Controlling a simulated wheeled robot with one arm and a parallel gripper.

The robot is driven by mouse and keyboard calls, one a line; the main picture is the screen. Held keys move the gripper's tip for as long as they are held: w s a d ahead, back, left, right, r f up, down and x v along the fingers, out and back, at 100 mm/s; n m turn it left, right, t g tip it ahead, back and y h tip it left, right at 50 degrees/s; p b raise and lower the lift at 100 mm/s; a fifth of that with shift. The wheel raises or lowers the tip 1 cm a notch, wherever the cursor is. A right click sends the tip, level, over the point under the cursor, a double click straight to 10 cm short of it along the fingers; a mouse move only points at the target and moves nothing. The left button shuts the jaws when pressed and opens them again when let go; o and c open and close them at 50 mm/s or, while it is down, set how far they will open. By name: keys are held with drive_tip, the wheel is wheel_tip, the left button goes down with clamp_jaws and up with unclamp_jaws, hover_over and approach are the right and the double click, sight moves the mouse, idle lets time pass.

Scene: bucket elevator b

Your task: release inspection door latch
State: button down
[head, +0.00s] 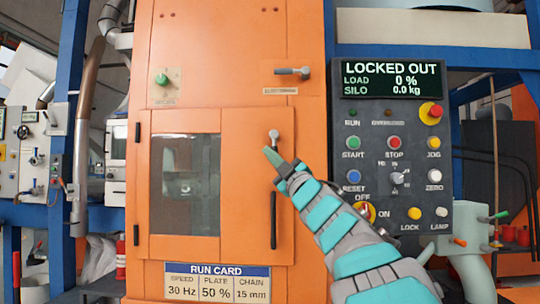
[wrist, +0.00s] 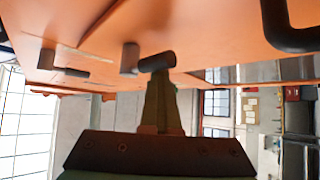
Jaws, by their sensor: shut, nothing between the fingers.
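The orange inspection door (head: 185,245) is closed flat against the orange housing and has a dark window. Its small grey latch (head: 274,135) sits at the door's upper right, with its lever roughly upright. My gripper (head: 268,151) is shut and empty, with its green tip just below and left of the latch. In the wrist view my shut fingers (wrist: 159,92) reach up to the dark rounded end of the latch (wrist: 157,62), overlapping it in the picture. I cannot tell whether they touch it.
A black pull handle (head: 273,220) stands out from the door below the latch. Another grey lever (head: 292,72) is higher on the housing. A control panel (head: 345,130) with buttons and a "LOCKED OUT" display is at the right, near my arm. A run card (head: 217,283) is below the door.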

drive_tip(key=shift+w+d+h, duration=0.15)
drive_tip(key=shift+d+h, duration=0.15)
drive_tip(key=shift+d, duration=0.2)
drive_tip(key=shift+a, duration=0.1)
drive_tip(key=s+a+b, duration=0.1)
drive_tip(key=a, duration=0.3)
drive_tip(key=s+d, duration=0.6)
drive_tip(key=shift+s+d, duration=0.35)
